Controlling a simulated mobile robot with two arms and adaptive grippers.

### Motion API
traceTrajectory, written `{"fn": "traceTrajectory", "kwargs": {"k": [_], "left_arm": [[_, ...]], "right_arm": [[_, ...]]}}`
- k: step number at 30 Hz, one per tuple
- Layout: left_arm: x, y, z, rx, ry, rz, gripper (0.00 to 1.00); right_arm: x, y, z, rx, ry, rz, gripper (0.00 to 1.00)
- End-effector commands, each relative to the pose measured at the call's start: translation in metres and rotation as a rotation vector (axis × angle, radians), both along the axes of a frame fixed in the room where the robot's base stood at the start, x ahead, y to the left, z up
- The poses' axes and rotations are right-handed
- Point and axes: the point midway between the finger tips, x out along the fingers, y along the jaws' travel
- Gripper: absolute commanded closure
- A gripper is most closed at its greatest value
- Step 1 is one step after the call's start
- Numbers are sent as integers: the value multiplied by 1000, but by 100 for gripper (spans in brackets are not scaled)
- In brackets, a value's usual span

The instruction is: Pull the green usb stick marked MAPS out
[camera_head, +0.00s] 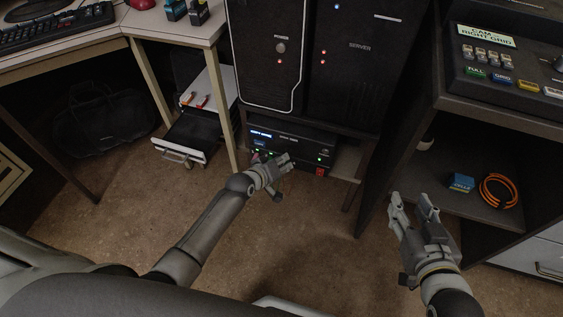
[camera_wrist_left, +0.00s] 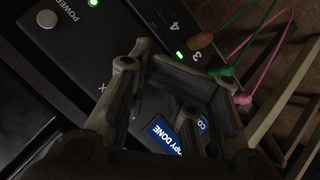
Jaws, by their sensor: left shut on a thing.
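A black box (camera_head: 290,140) with a lit blue display and green lights sits on the low shelf under the server. My left gripper (camera_head: 286,161) is at its front. In the left wrist view my left gripper (camera_wrist_left: 208,85) is shut, and a small green piece with a green cord, taken as the green usb stick (camera_wrist_left: 220,72), shows at its fingertips. Most of it is hidden by the fingers, and no MAPS marking is readable. The display (camera_wrist_left: 165,138), partly covered, reads "DONE". My right gripper (camera_head: 412,204) is open and empty, left of the right-hand shelf.
A brown plug (camera_wrist_left: 200,40) and a pink one (camera_wrist_left: 241,98) with cords are close to the left fingers. Dark server towers (camera_head: 350,75) stand above the box. A blue box (camera_head: 461,183) and an orange cable coil (camera_head: 498,190) lie on the right shelf.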

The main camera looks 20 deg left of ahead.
Motion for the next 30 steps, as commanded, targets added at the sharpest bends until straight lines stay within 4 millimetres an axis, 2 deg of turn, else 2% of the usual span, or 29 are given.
{"fn": "traceTrajectory", "kwargs": {"k": [10, 30], "left_arm": [[-6, 0, 1, 1, 0, -1, 100], [-17, 1, 1, 1, 0, -1, 100]], "right_arm": [[-13, -7, -19, -27, 109, -9, 60], [-38, -18, -43, -70, 289, -21, 60]]}}
